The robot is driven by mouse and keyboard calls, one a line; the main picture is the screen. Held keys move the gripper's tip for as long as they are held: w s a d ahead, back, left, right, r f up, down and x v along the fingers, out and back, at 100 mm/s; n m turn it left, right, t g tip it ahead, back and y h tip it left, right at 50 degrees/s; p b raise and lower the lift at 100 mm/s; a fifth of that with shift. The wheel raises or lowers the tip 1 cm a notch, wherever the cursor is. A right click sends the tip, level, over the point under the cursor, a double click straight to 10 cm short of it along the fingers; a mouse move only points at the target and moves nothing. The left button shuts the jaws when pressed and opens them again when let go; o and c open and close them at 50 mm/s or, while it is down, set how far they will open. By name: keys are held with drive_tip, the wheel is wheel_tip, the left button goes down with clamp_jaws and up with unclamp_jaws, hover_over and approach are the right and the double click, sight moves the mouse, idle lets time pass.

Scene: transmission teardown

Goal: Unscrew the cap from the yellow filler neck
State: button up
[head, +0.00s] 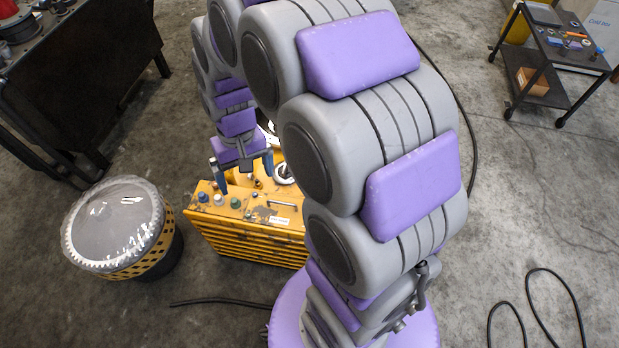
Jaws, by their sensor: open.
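A yellow cabinet (250,237) stands on the floor left of my arm's base. Several small caps or fittings sit on its top: a blue one (203,197), a pale one (218,199) and a green one (235,203). I cannot tell which, if any, is the cap on the yellow filler neck. My gripper (246,182) is above the cabinet's back part, pointing down, with its two blue fingers spread apart. I see nothing held between them. My arm and gripper hide part of the cabinet top and what stands behind it.
A round drum with a clear-covered lid (112,222) stands left of the cabinet. A dark workbench (85,75) is at the upper left. A wheeled cart (553,60) is at the upper right. Dark cables (510,310) lie on the floor, which is otherwise largely clear at right.

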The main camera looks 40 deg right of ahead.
drive_tip(key=w+d+f+m+t+p, duration=0.1)
drive_tip(key=w+d+f+m, duration=0.1)
drive_tip(key=w+d+f, duration=0.6)
drive_tip(key=w+d+f+m+p, duration=0.15)
drive_tip(key=w+d+f, duration=0.25)
drive_tip(key=w+f, duration=0.75)
drive_tip(key=s+d+f+m, duration=0.2)
drive_tip(key=d+f, duration=0.4)
drive_tip(key=f, duration=0.4)
drive_tip(key=s+d+f+m+h, duration=0.1)
drive_tip(key=s+d+f, duration=0.1)
drive_tip(key=d+f, duration=0.6)
drive_tip(key=s+d+f+m, duration=0.2)
drive_tip(key=s+d+f, duration=0.1)
drive_tip(key=f, duration=0.9)
wheel_tip(320, 180, down, 10)
drive_tip(key=b, duration=0.4)
drive_tip(key=shift+w+r, duration=0.15)
drive_tip(key=shift+c, duration=0.5)
drive_tip(key=c, duration=1.6)
drive_tip(key=shift+o, duration=0.2)
